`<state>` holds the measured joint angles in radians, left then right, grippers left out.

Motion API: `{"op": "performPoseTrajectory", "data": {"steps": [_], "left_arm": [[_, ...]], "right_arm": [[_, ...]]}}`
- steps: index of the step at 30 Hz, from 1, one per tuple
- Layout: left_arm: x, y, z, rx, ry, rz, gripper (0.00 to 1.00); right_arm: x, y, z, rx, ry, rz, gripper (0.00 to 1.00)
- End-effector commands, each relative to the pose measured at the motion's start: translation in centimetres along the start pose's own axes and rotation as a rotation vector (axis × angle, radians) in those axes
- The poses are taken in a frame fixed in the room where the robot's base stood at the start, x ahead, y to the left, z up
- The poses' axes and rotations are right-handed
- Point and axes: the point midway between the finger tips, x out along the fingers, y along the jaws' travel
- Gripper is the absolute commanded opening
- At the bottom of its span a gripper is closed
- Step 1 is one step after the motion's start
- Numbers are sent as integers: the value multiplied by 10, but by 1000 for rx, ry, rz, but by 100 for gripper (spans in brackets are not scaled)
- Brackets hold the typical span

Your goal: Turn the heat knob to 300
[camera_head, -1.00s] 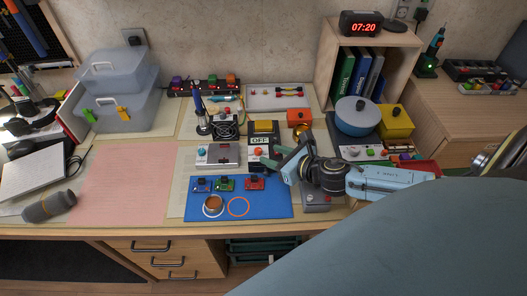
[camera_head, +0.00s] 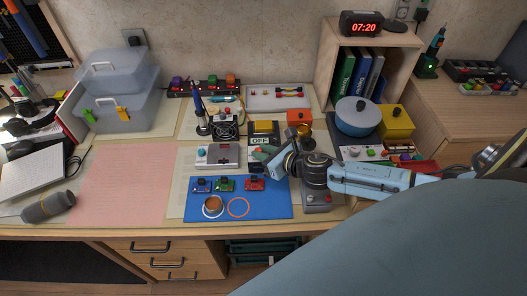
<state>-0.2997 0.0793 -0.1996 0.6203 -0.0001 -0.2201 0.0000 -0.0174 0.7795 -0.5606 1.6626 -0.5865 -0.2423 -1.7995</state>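My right gripper (camera_head: 263,163) reaches in from the right over the bench, just below a switch box labelled OFF (camera_head: 260,141). Its fingers look close together, but they are small and I cannot tell whether they are open or hold anything. No knob marked 300 can be read. Small knobs show on a grey box (camera_head: 227,163) left of the gripper and on the front of the dark hot plate (camera_head: 347,154) under the blue pot (camera_head: 358,117). The area directly under the fingers is hidden. My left gripper is not in view.
A pink mat (camera_head: 120,185) is clear.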

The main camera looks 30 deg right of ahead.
Motion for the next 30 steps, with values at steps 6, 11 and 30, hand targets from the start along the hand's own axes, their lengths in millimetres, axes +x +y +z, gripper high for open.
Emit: {"op": "performPoseTrajectory", "data": {"steps": [6,11,30], "left_arm": [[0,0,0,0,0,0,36],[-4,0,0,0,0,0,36],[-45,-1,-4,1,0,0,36]], "right_arm": [[0,0,0,2,0,-3,0],[0,2,1,15,0,-29,0],[2,13,4,207,0,-488,0]]}}
